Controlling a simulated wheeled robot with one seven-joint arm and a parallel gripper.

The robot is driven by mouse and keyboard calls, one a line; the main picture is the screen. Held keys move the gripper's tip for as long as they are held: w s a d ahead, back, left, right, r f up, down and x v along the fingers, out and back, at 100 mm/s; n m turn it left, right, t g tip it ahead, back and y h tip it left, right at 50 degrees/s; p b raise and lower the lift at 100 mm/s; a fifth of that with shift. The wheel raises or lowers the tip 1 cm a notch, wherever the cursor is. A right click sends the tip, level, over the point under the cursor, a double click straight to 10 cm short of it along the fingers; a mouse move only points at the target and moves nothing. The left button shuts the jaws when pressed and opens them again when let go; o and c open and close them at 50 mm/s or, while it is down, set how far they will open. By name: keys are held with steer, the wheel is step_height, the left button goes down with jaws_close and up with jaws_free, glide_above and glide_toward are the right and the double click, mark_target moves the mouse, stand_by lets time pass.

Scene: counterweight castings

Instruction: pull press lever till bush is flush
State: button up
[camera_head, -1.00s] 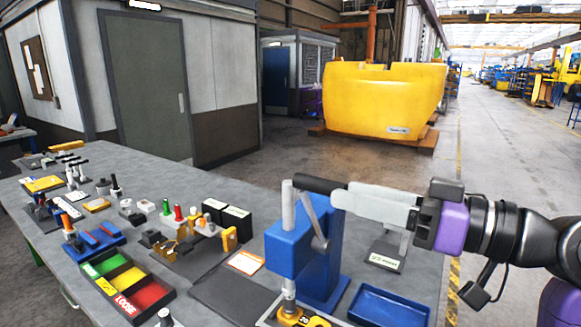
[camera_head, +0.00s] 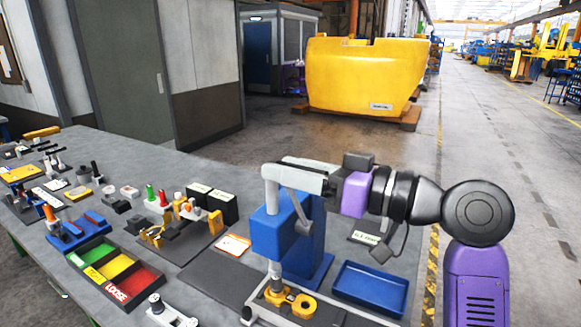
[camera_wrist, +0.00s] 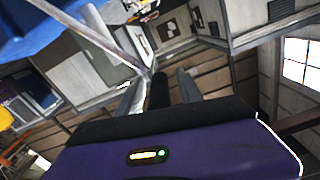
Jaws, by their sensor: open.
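The blue arbor press (camera_head: 272,236) stands on the bench; its ram (camera_head: 275,268) points down at a yellow casting (camera_head: 290,300). Whether the bush is flush is too small to tell. The grey lever arm (camera_head: 300,208) slopes up to my gripper (camera_head: 296,174), which is beside the press's top. In the wrist view the lever arm (camera_wrist: 112,42) runs to a black grip (camera_wrist: 158,92), which lies between the two fingers of my gripper (camera_wrist: 160,96). The fingers are open, with gaps visible beside the grip. In the head view the fingers hide most of the grip.
A blue tray (camera_head: 370,287) sits right of the press. A green, yellow and red sorting tray (camera_head: 118,272) and black boxes (camera_head: 210,204) are to the left. A white clamp-like fixture (camera_head: 170,311) is at the front. The floor aisle on the right is clear.

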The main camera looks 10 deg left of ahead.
jaws_close()
steer(key=shift+f, duration=0.1)
stand_by(1.2)
